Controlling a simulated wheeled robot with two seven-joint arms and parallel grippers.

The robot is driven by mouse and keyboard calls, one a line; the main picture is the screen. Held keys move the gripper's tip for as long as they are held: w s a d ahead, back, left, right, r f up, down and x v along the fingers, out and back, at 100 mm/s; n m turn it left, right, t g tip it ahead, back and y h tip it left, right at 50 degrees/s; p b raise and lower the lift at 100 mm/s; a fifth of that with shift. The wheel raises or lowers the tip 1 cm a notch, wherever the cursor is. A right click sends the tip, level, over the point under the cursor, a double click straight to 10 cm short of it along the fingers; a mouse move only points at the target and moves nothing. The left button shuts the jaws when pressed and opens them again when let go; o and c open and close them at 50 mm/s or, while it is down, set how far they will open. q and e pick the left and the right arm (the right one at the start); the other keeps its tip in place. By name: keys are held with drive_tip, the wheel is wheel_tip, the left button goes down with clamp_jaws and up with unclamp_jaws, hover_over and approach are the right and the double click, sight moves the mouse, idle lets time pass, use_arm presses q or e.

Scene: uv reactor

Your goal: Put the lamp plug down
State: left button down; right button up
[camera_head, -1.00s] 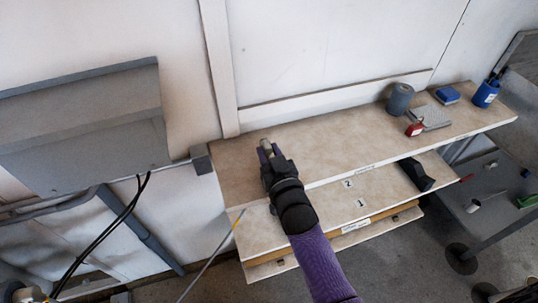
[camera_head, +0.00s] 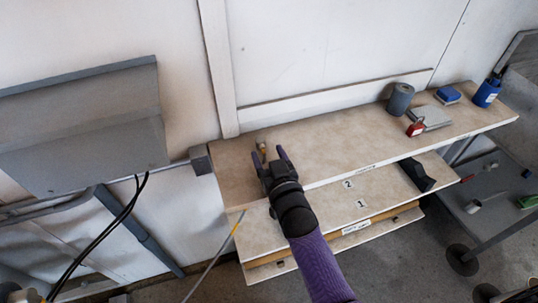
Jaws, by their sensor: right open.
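The lamp plug (camera_head: 262,147) is a small pale piece with a tan part, at the left end of the upper shelf (camera_head: 325,145). My right gripper (camera_head: 270,156) is over that same end of the shelf, its arm coming up from the bottom. Its fingers are spread apart, with the plug at the left finger, near the tips. I cannot tell whether the finger still touches the plug.
A grey roll (camera_head: 400,99), a red padlock-like item (camera_head: 415,129), a blue box (camera_head: 448,95) and a blue cup (camera_head: 486,93) stand at the shelf's right. A black holder (camera_head: 416,175) sits on the lower shelf. The upper shelf's middle is clear. A grey cabinet (camera_head: 85,125) hangs left.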

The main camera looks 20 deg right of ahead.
drive_tip(key=shift+r, duration=0.15)
drive_tip(key=shift+s+r+p, duration=0.6)
drive_tip(key=shift+s+p, duration=0.25)
drive_tip(key=shift+p, duration=0.05)
drive_tip(key=s+p, duration=0.2)
drive_tip(key=s, duration=0.8)
drive_tip(key=s+d+f+n+g, duration=0.1)
drive_tip(key=s+f+g, duration=0.5)
drive_tip(key=s+f, duration=0.5)
drive_tip(key=s+f+n+g, duration=0.1)
drive_tip(key=s+f+g, duration=0.55)
drive_tip(key=f, duration=0.75)
use_arm(q)
drive_tip(key=r, duration=0.1)
drive_tip(key=w+d+r, duration=0.1)
drive_tip(key=r, duration=0.2)
drive_tip(key=shift+w+d, duration=0.15)
drive_tip(key=shift+d, duration=0.25)
use_arm(e)
drive_tip(key=s+d+f+g, duration=0.2)
drive_tip(key=s+d, duration=0.1)
drive_tip(key=s, duration=0.5)
drive_tip(key=s+d+f+g+h, duration=0.1)
drive_tip(key=s+d+f+g, duration=0.2)
drive_tip(key=s, duration=0.5)
drive_tip(key=shift+s, duration=0.2)
